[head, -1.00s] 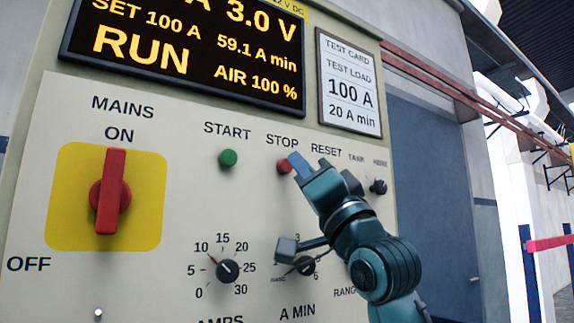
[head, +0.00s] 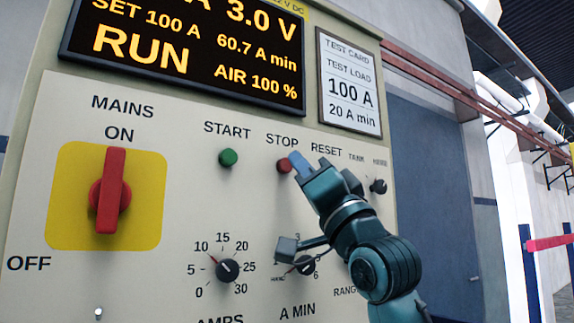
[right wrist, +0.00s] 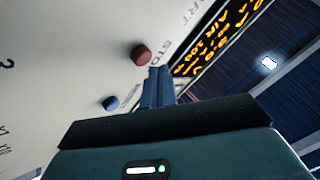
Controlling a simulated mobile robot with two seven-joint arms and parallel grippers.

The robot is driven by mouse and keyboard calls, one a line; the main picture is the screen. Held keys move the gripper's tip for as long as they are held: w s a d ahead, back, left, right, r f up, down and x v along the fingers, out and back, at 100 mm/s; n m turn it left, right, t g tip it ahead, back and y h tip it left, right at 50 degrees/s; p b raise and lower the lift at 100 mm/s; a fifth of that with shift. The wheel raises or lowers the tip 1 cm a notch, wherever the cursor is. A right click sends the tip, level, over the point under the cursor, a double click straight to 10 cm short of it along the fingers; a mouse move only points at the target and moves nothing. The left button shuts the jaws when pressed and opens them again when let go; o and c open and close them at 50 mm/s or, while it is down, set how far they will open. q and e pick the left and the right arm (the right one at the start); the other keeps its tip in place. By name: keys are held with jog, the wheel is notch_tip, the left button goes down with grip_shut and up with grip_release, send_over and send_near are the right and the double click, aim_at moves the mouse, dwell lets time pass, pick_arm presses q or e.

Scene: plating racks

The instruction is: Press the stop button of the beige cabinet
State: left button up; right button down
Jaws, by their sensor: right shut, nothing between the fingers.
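The beige cabinet (head: 62,178) fills the left and middle of the head view. Its red stop button (head: 284,166) sits under the label STOP, right of the green start button (head: 228,158). The stop button also shows in the right wrist view (right wrist: 141,54), just beyond and left of my fingertips. My right gripper (head: 296,161) is shut and empty, its blue fingertips at the right edge of the stop button in the head view. Whether they touch it I cannot tell. A blue button (right wrist: 110,103) shows left of the fingers in the wrist view. My left gripper is not in view.
The lit display (head: 185,50) reads RUN, 60.7 A min and AIR 100 %. A red mains switch (head: 110,190) on a yellow plate points to ON. Knobs (head: 228,270) sit lower on the panel. A test card (head: 349,85) hangs at upper right.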

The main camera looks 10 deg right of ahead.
jog(key=shift+w, duration=0.1)
dwell(0.6)
jog(key=shift+w+a+p, duration=0.15)
jog(key=shift+w+p, duration=0.15)
jog(key=shift+w+a+p, duration=0.15)
jog(key=shift+w+p, duration=0.2)
jog(key=shift+w, duration=0.15)
dwell(0.7)
dwell(0.3)
jog(key=shift+s+d, duration=0.3)
jog(key=shift+s, duration=0.55)
jog(key=s, duration=0.1)
jog(key=s+d, duration=0.1)
jog(key=s, duration=0.1)
jog(key=s+b, duration=0.1)
jog(key=shift+s+d, duration=0.35)
